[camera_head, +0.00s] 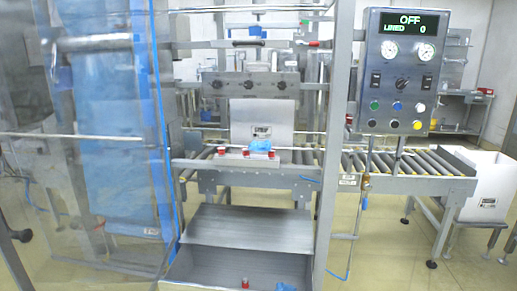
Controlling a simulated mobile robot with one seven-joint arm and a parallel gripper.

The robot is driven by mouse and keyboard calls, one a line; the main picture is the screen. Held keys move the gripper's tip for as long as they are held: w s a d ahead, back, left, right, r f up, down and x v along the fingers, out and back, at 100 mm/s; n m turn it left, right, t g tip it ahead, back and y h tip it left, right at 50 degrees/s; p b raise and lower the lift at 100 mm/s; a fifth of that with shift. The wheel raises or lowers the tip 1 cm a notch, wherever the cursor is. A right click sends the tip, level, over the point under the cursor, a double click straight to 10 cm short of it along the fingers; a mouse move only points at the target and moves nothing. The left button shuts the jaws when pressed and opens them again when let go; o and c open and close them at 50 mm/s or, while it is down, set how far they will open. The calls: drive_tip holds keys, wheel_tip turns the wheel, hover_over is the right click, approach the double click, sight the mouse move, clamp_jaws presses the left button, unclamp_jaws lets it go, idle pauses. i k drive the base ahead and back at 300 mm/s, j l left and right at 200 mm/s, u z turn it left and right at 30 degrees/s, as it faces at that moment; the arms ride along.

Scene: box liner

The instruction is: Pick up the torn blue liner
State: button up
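A small crumpled piece of blue film (261,146) lies by the red-and-white blocks at the front of the machine, just below a white box panel (262,120). A second small blue piece (284,287) shows at the bottom edge, inside an open grey metal bin (215,268). Large blue film (118,150) hangs in a tall sheet on the left, behind a clear panel. I cannot tell from this view which blue piece is torn. My gripper is not in view.
A control panel (402,70) reads OFF and LINED 0. A roller conveyor (405,166) runs right to a white box (488,185) on a stand. A metal post (336,130) stands between bin and conveyor. Floor (385,255) at lower right is mostly clear.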

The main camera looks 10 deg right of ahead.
sight(257, 146)
drive_tip(key=i+l+u, duration=0.1)
drive_tip(key=l, duration=0.3)
drive_tip(key=i+l, duration=0.3)
drive_tip(key=i+l+u, duration=0.15)
drive_tip(key=l, duration=0.35)
drive_tip(key=i+l, duration=0.2)
drive_tip(key=l, duration=0.2)
drive_tip(key=i+l+u, duration=0.15)
drive_tip(key=l, duration=0.3)
drive_tip(key=i+l, duration=0.2)
drive_tip(key=l, duration=0.2)
drive_tip(key=i+l+u, duration=0.15)
drive_tip(key=l, duration=0.3)
drive_tip(key=i+l, duration=0.1)
drive_tip(key=l, duration=0.35)
drive_tip(key=i, duration=0.45)
drive_tip(key=u, duration=0.05)
